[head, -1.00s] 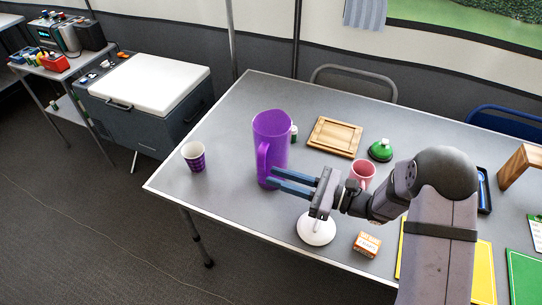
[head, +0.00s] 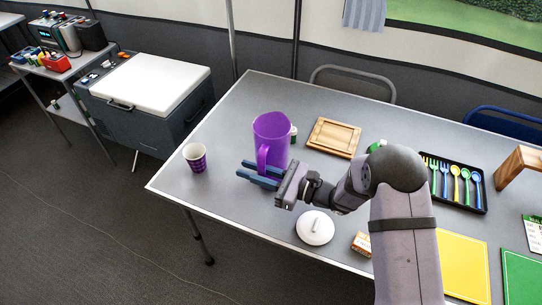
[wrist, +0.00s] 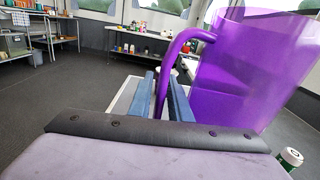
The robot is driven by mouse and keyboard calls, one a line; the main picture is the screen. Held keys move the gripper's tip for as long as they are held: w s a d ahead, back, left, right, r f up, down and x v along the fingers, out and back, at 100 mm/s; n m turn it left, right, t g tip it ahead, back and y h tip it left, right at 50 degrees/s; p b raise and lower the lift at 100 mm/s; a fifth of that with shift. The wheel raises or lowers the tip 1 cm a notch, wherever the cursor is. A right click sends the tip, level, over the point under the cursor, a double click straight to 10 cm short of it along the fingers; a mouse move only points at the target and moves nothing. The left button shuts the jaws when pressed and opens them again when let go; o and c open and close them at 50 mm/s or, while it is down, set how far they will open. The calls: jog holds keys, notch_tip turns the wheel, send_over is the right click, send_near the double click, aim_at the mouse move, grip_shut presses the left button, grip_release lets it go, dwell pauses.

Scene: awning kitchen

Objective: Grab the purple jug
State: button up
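The purple jug (head: 272,130) stands upright on the grey table, with its handle (head: 263,160) toward the front. In the wrist view the translucent jug (wrist: 245,75) fills the right side, and its handle (wrist: 165,75) curves down on its left. My gripper (head: 248,170) is at the handle, low on the jug's near side. Its two blue fingers (wrist: 161,85) are apart, and the upright part of the handle shows between them. A gap is visible beside the handle. The lower end of the handle is partly hidden by the fingers.
A patterned purple cup (head: 195,158) stands left of the jug. A white lid-like disc (head: 315,228) lies right of my gripper, near an orange box (head: 362,243). A wooden board (head: 333,137) and a small green-and-white container (head: 293,133) are behind. A cutlery tray (head: 455,183) lies right.

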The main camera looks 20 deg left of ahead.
jog(key=shift+a, duration=0.3)
jog(key=shift+c, duration=0.3)
grip_shut()
jog(key=shift+r, duration=0.1)
dwell(0.9)
